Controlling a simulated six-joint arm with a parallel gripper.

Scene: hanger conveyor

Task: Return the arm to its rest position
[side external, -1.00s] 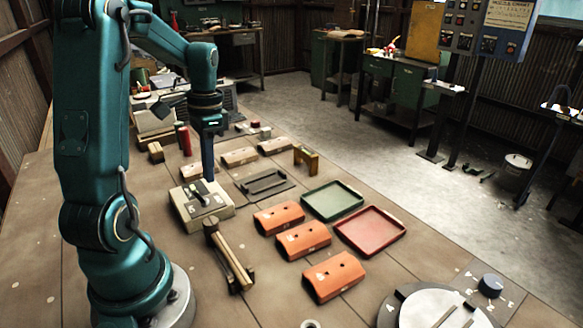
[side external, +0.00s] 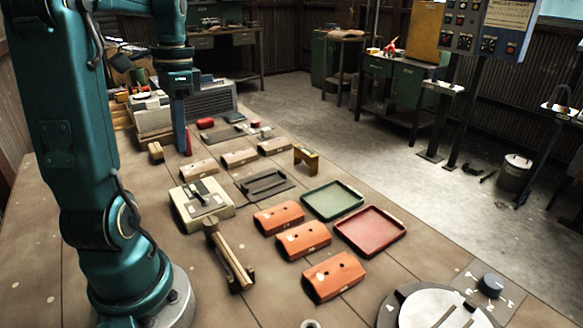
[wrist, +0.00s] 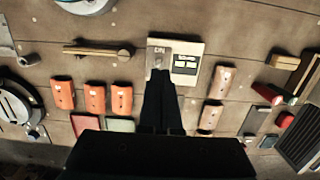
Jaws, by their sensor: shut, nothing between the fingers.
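My teal arm holds my gripper (side external: 181,148) upright, pointing down, over the back left part of the table. In the wrist view the dark fingers of my gripper (wrist: 158,90) lie together, shut and empty. The beige switch box (side external: 218,210) with its lever stands nearer the camera than my gripper and apart from it. In the wrist view the switch box (wrist: 188,48) shows "ON" lettering and a small lit panel beyond the fingertips.
Several orange blocks (side external: 304,238), a green tray (side external: 332,201) and a red tray (side external: 370,231) lie right of the switch box. A wooden mallet-like piece (side external: 229,257) lies in front. Pale pinkish blocks (side external: 239,158) and a grey machine (side external: 209,95) are farther back.

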